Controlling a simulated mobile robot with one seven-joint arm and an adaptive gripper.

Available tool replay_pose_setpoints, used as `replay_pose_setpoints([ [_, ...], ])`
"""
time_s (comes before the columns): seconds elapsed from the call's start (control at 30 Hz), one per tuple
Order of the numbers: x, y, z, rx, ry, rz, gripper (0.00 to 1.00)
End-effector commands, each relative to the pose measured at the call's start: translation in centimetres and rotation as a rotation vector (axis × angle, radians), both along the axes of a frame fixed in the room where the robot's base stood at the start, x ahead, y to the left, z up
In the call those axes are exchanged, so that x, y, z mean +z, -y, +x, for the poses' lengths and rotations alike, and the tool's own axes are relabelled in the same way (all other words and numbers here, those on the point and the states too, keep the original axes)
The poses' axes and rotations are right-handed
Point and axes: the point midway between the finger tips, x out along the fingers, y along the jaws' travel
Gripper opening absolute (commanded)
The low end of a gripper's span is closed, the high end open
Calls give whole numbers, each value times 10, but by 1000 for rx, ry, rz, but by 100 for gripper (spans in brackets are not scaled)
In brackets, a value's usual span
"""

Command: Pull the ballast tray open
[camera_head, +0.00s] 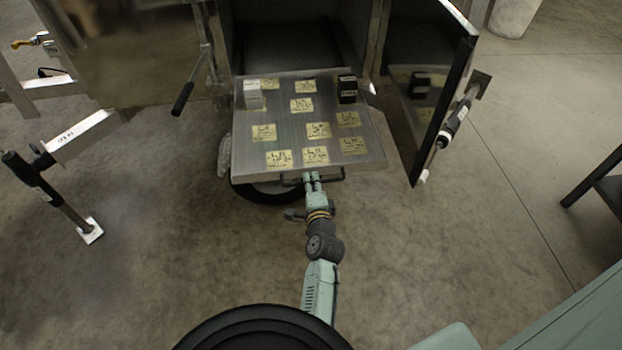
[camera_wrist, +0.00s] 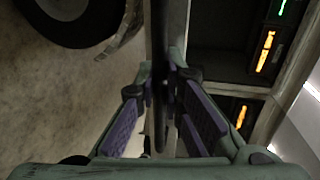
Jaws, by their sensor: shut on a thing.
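The ballast tray (camera_head: 350,155) is a flat metal tray that sticks out of the trailer's open compartment. Yellow labels cover its top, with a white block (camera_head: 252,95) at the back left and a black block (camera_head: 347,89) at the back right. A dark bar handle (camera_head: 335,177) runs along its front edge. My gripper (camera_head: 312,178) is at that handle, and its fingers are closed around the bar. In the wrist view the handle bar (camera_wrist: 160,60) runs between the two purple-padded fingers (camera_wrist: 163,105). The part of the bar between the pads is partly hidden.
An open door (camera_head: 440,100) stands at the tray's right. A wheel (camera_head: 265,190) lies under the tray's left front and shows in the wrist view (camera_wrist: 75,20). A lever (camera_head: 182,98) hangs at left. A dark table (camera_head: 600,180) stands far right. The floor in front is clear.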

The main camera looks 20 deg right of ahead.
Motion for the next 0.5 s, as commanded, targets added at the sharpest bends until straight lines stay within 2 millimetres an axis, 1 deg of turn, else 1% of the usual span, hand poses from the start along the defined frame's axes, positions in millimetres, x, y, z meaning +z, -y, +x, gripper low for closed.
replay_pose_setpoints([
  [0.03,-3,-1,-3,1,-6,2,0],
  [0.33,-4,-1,-4,0,-9,4,0],
  [0.37,-4,-1,-4,0,-9,4,11],
  [0.47,-4,-1,-4,0,-8,3,17],
  [0.5,-4,0,-4,0,-9,2,17],
])
